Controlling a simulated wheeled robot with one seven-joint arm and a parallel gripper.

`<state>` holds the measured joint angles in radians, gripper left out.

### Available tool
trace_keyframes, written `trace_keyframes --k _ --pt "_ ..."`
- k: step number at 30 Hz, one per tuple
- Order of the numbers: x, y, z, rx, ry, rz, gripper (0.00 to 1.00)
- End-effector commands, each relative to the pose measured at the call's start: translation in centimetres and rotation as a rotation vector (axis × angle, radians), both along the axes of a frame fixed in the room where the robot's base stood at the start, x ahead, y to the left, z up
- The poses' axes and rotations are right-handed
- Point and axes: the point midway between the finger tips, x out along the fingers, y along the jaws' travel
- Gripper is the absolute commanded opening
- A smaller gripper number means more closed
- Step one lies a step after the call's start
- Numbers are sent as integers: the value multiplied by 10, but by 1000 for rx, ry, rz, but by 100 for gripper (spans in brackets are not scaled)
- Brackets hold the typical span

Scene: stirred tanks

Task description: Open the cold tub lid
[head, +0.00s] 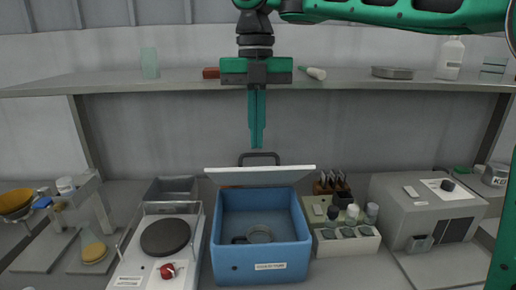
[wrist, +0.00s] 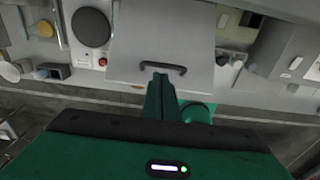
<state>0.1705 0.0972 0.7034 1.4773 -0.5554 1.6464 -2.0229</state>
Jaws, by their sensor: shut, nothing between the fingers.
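The cold tub (head: 262,262) is a blue box on the bench with a label on its front. The lid's dark handle (head: 259,157) sticks up at the lid's far edge. In the wrist view the lid (wrist: 160,40) and its handle (wrist: 163,69) lie just beyond my fingers. My gripper (head: 256,143) points down above the handle in the head view, shut and empty. Its fingertips (wrist: 160,78) look close to the handle; I cannot tell if they touch.
A hot plate (head: 165,237) stands left of the tub. A bottle rack (head: 346,238) and a grey machine (head: 428,207) stand to the right. A shelf (head: 150,87) with several items runs behind my gripper.

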Motion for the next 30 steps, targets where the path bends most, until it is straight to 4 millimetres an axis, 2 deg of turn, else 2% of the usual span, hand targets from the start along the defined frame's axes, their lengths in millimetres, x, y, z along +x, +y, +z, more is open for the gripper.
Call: trace_keyframes --k 15,30 --pt "-4 1 -24 1 2 2 0" --pt "-4 -2 -33 3 -1 -2 0"
